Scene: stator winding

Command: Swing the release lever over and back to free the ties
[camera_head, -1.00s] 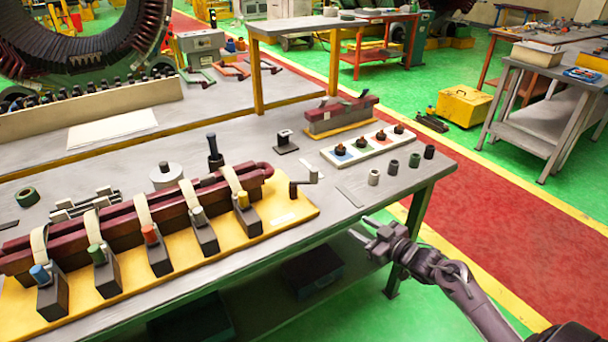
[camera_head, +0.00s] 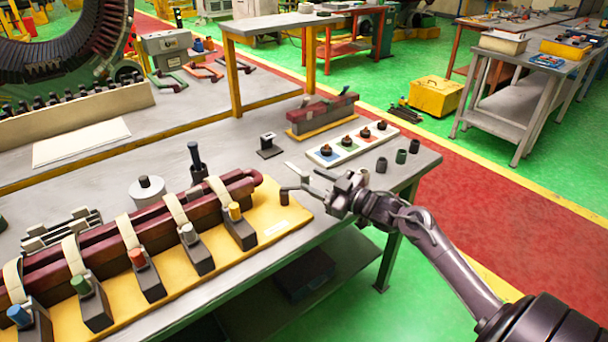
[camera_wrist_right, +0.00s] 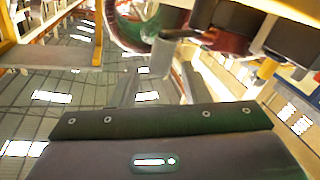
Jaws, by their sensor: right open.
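The release lever (camera_head: 284,197) is a small crank at the right end of the yellow base plate (camera_head: 290,218). Its grey grip (camera_wrist_right: 162,58) shows in the right wrist view, ahead of the fingers. Several beige ties (camera_head: 176,208) arch over the long maroon coil bars (camera_head: 240,186), beside dark blocks with coloured caps. My right gripper (camera_head: 308,182) is open at the lever's right side, with its fingers pointing left toward it. The gripper partly hides the lever's grip in the head view; I cannot tell whether they touch. My left gripper is not in view.
A dark post (camera_head: 196,158) and a white round pot (camera_head: 147,190) stand behind the bars. A small stand (camera_head: 269,147), a tray with coloured squares (camera_head: 350,142) and several small cups (camera_head: 381,165) lie beyond the gripper. Bare tabletop (camera_head: 235,150) lies behind the lever.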

